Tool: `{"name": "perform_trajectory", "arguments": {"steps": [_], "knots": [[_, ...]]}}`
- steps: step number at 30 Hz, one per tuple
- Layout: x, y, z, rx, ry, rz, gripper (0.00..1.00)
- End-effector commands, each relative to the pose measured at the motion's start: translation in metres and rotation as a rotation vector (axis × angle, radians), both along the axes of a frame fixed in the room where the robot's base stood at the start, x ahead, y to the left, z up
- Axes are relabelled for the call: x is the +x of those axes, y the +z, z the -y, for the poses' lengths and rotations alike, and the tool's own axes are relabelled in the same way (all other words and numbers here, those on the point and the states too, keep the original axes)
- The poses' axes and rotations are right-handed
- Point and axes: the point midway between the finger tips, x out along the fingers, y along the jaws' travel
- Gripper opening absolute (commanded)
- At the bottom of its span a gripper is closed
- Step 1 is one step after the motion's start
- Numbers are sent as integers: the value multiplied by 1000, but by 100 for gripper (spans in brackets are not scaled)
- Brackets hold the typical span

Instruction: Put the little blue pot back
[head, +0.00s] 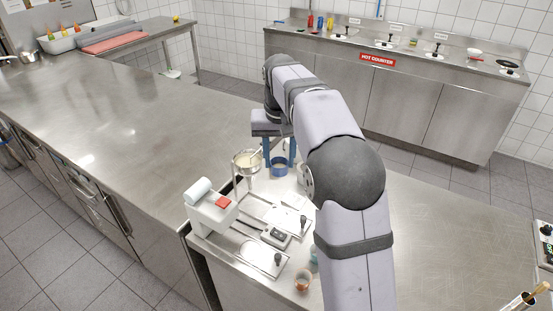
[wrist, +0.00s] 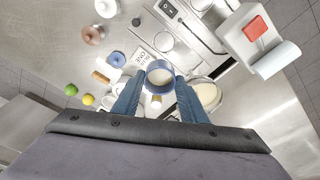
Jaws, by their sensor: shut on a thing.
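The little blue pot (head: 279,170) is a short round vessel with a blue rim, seen in the head view under my wrist, over the counter near the pale bowl. In the wrist view the pot (wrist: 158,65) is seen from above, with a pale inside, between the fingertips. My gripper (wrist: 160,84) is shut on it, one blue finger on each side. In the head view my gripper (head: 280,157) points down, partly hidden by my arm. I cannot tell whether the pot touches the counter.
A bowl of cream-coloured stuff (wrist: 207,95) is close beside the right finger. A white device with a red block (wrist: 256,28) stands farther right. A printed card (wrist: 146,58), a blue disc (wrist: 117,59) and small balls (wrist: 88,99) lie left. The long steel counter (head: 110,120) is mostly bare.

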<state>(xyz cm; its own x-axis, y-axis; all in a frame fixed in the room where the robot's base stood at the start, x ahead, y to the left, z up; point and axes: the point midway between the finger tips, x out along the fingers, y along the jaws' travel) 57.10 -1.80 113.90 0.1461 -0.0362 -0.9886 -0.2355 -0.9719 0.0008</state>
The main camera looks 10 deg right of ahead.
Motion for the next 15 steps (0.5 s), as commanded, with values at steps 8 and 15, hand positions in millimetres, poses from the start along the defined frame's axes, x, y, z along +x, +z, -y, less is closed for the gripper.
{"name": "perform_trajectory", "arguments": {"steps": [8,15], "knots": [[22,-30,68,-5,-143,-7,9],[30,-77,158,-11,-318,-7,9]]}}
